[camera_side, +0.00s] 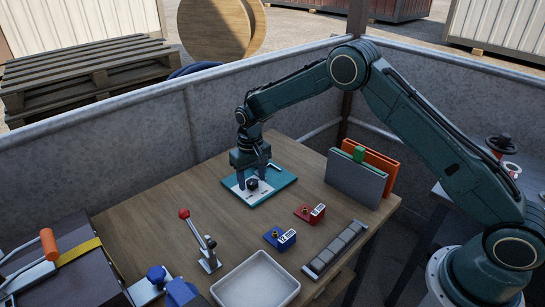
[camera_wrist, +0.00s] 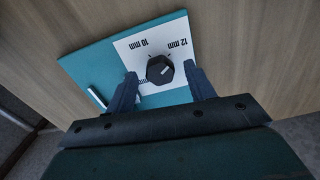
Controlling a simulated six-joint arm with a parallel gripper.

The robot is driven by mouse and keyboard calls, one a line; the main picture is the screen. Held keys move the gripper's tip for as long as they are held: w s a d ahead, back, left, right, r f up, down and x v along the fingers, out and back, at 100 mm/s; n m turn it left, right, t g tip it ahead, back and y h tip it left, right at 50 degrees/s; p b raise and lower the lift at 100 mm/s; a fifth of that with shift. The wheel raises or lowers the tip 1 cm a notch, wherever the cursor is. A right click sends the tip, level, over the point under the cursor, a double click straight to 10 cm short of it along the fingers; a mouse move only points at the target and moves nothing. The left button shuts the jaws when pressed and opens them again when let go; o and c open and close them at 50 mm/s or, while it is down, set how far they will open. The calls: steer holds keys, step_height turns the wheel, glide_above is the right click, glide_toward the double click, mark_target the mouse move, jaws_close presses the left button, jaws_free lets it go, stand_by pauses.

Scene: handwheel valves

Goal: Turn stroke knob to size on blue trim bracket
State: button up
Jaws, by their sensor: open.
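The stroke knob (camera_wrist: 159,70) is black and many-sided, on a white dial card (camera_wrist: 180,30) marked "10 mm" and "12 mm"; a third mark is partly hidden by a finger. The card lies on a teal plate (camera_wrist: 85,62). In the side view the knob (camera_side: 252,184) sits under my gripper (camera_side: 253,176). In the wrist view the fingers of my gripper (camera_wrist: 160,72) stand open on either side of the knob, with gaps showing. The knob's pointer is not clear. The blue trim bracket (camera_side: 277,240) lies on the table with a white label, too small to read surely.
A red bracket (camera_side: 306,213) with a label sits beside the blue one. A red-knobbed lever (camera_side: 207,255), white tray (camera_side: 256,282) and grey segmented bar (camera_side: 335,248) are nearer. Upright grey (camera_side: 355,180) and orange (camera_side: 383,168) panels stand right of the plate.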

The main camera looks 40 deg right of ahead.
steer(key=shift+r, duration=0.1)
steer(key=shift+r, duration=2.9)
steer(key=shift+r, duration=0.2)
step_height(320, 180, up, 14)
steer(key=shift+f, duration=0.25)
